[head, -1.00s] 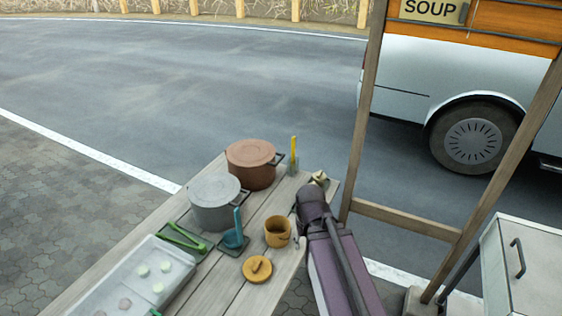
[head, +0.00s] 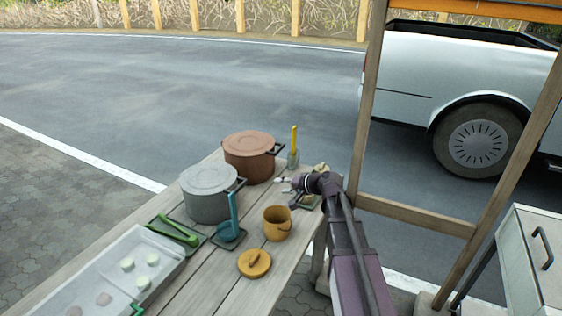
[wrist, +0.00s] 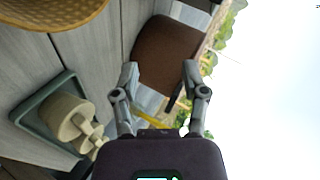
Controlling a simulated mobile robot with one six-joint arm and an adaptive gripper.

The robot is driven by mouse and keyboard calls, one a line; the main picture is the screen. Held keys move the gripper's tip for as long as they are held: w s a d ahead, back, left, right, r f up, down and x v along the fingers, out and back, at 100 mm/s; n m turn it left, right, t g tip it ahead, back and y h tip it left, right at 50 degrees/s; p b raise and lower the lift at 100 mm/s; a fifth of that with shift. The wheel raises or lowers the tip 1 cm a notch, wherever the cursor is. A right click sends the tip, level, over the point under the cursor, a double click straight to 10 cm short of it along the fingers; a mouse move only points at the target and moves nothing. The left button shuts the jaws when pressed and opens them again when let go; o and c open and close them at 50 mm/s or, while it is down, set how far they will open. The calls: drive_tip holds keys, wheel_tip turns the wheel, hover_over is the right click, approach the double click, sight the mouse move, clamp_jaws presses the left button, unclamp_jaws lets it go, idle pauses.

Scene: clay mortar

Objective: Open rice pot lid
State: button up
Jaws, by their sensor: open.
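Two lidded pots stand on the wooden table in the head view: a brown pot (head: 250,165) at the back and a grey pot (head: 207,205) in front of it. The brown lid (head: 249,143) and grey lid (head: 208,179) are both on. I cannot tell which pot holds rice. My gripper (head: 284,184) is open and empty, to the right of and below the brown pot. In the wrist view, the brown pot (wrist: 165,50) shows beyond and between the open fingers (wrist: 160,78), apart from them.
A yellow pot (head: 277,226) stands open, with its lid (head: 255,263) on the table. A blue ladle (head: 232,228), green tongs (head: 175,232) and a white tray (head: 165,250) lie nearby. A yellow-handled utensil (head: 294,142) stands behind my gripper. A beige item (wrist: 68,120) sits on a green tray.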

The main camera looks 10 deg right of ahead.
sight(280, 151)
drive_tip(key=w+d+r+m+t+b, duration=0.1)
drive_tip(key=w+d+m+t+b, duration=0.4)
drive_tip(key=w+d, duration=0.4)
drive_tip(key=shift+w+d+m+t+b, duration=0.2)
drive_tip(key=shift+w+m+t+b, duration=0.15)
drive_tip(key=shift+w+m+t, duration=0.35)
drive_tip(key=shift+a, duration=0.1)
drive_tip(key=x, duration=1.3)
drive_tip(key=shift+w+r, duration=0.15)
drive_tip(key=shift+w, duration=0.15)
